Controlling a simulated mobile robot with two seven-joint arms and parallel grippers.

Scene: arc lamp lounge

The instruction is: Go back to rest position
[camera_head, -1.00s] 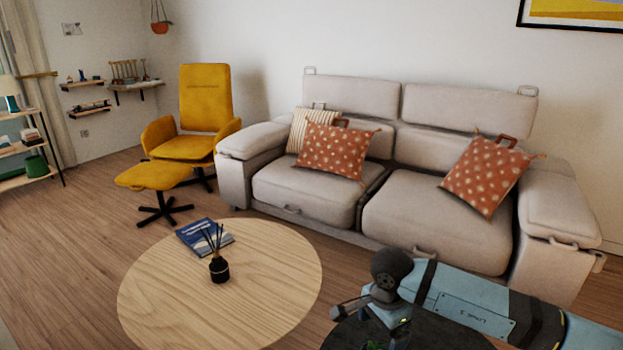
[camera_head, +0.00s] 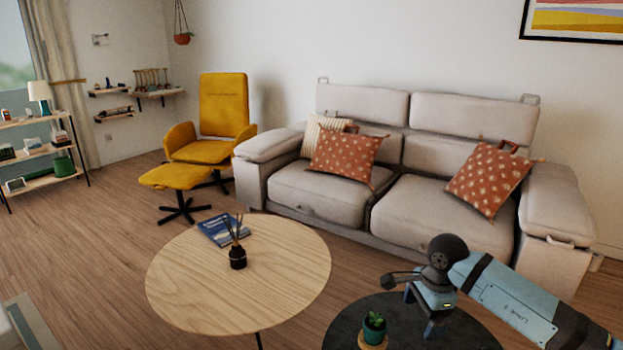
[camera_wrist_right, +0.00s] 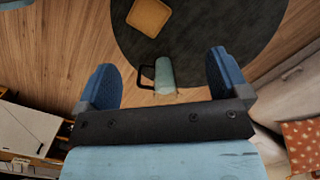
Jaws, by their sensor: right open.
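My right gripper (camera_head: 419,310) is over the round dark table (camera_head: 465,335), its arm coming in from the right. It is open, with nothing between its fingers. In the right wrist view the two blue fingers of the gripper (camera_wrist_right: 164,82) stand wide apart. Beyond them, near the edge of the dark table (camera_wrist_right: 225,30), is a pale teal cylinder-like object (camera_wrist_right: 164,75) with a dark handle; I cannot tell exactly what it is. My left gripper is not in view.
A small plant in a teal pot (camera_head: 374,328) stands on the dark table, left of my gripper. A round wooden table (camera_head: 200,290) holds a book (camera_head: 215,232) and a reed diffuser (camera_head: 237,257). A sofa (camera_head: 410,215) stands behind.

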